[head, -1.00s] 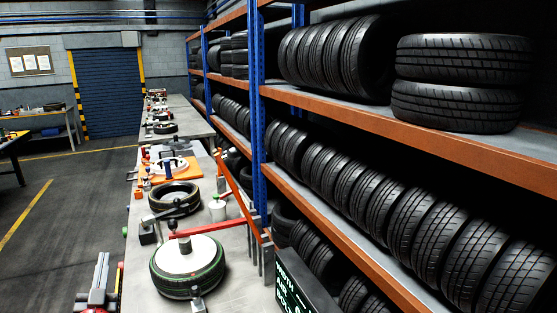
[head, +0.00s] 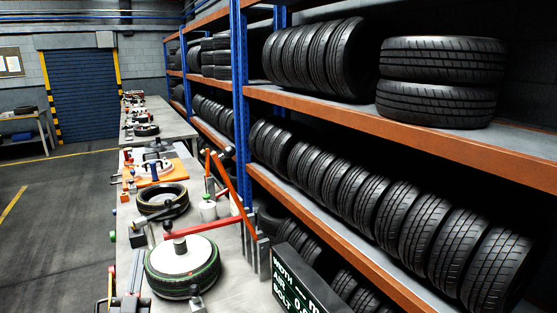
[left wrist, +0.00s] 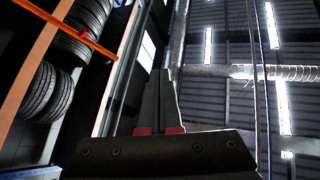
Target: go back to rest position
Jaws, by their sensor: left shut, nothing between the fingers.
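My left gripper (head: 136,264) shows at the bottom left of the head view, pointing up in the picture at the near-left edge of the workbench. In the left wrist view, its two dark fingers (left wrist: 158,85) are together with nothing between them, and red parts show at their base. They point upward, with the roof behind them. My right gripper is not in view.
A tyre with a white disc (head: 183,266) lies on the near bench, close to my left gripper. Another tyre (head: 162,198) and a red bar (head: 197,235) are beyond. A tyre rack (head: 420,130) fills the right. Open floor (head: 50,205) lies left.

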